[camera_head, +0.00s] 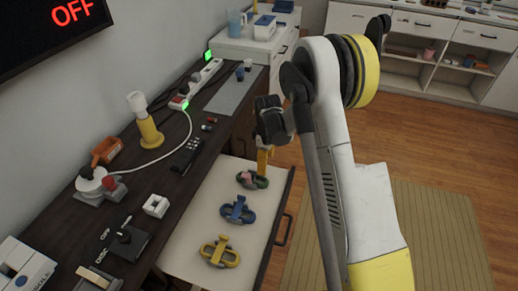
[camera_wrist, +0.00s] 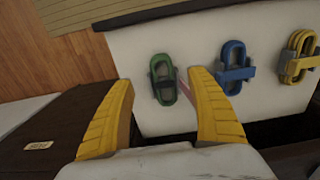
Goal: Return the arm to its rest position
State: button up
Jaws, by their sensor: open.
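My gripper (camera_wrist: 160,110) is open, its two yellow fingers spread apart with nothing between them in the wrist view. In the head view it hangs above the open drawer (camera_head: 190,250), pointing down near its far end. A green looped item (camera_head: 252,180) with a pinkish part lies in the drawer just below the fingers; it also shows beyond the fingertips in the wrist view (camera_wrist: 162,80). A blue one (camera_head: 237,210) and a yellow one (camera_head: 219,252) lie in a row nearer the camera. My arm reaches up from the right and bends down over the drawer.
The dark desk (camera_head: 150,190) at left holds a lamp (camera_head: 145,120), a power strip (camera_head: 197,85), a remote (camera_head: 186,155) and a switch box (camera_head: 127,238). A white cabinet (camera_head: 240,45) stands behind. Wood floor and a mat (camera_head: 440,230) are open at right.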

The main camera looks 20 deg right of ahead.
jog(key=shift+r, duration=0.1)
jog(key=s+a+r+m+t, duration=0.15)
jog(key=s+r, duration=0.35)
jog(key=r, duration=0.6)
jog(key=s+a+r+m+t, duration=0.1)
jog(key=s+r+m+t, duration=0.3)
jog(key=r, duration=0.6)
jog(key=s+a+r+m+t, duration=0.1)
jog(key=s+r+m, duration=0.1)
jog(key=s, duration=0.6)
jog(key=s+a+r+m, duration=0.1)
jog(key=s+r+m, duration=0.2)
jog(key=s, duration=0.6)
jog(key=shift+s+r+t, duration=0.25)
jog(key=shift+t, duration=0.1)
jog(key=shift+c, duration=0.5)
